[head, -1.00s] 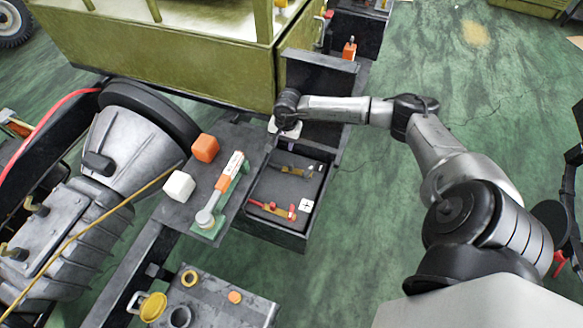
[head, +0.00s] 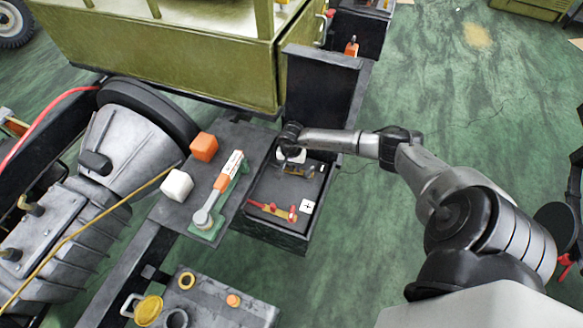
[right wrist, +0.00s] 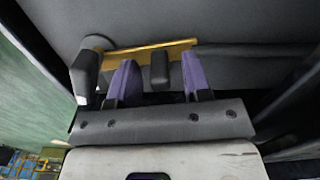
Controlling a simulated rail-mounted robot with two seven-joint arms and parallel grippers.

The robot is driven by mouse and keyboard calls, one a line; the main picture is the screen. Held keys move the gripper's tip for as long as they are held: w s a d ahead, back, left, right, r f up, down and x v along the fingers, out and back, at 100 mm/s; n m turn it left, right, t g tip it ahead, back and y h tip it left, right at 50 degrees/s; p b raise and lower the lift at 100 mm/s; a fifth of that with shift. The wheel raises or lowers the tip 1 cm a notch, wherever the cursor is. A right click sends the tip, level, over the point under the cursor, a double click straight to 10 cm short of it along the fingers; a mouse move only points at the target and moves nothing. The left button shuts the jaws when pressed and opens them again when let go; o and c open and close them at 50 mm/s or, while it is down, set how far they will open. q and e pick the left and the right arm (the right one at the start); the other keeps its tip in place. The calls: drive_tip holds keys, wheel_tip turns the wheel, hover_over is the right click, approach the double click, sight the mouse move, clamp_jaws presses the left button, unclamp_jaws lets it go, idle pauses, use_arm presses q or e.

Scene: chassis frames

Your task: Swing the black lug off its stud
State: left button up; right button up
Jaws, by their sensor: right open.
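The black lug is a brass strap with dark parts, lying in the open black box. In the head view the strap (head: 298,172) shows just below my right gripper (head: 291,155). In the right wrist view a dark upright block (right wrist: 160,70) stands in front of the brass strap (right wrist: 146,52), between the two purple fingertips of my right gripper (right wrist: 159,85). The fingers are open, with a gap on each side of the block. A dark rounded post (right wrist: 86,75) is at the strap's left end. I cannot make out the stud. My left gripper is out of view.
A red lug (head: 272,210) and a white plus label (head: 307,206) are in the same box (head: 272,234). The box's upright dark panel (head: 322,85) stands behind. An orange-and-grey tool (head: 216,195), an orange block (head: 204,147) and a white block (head: 177,185) lie to the left.

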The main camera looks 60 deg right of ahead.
drive_tip(key=shift+f, duration=0.5)
clamp_jaws()
idle(0.3)
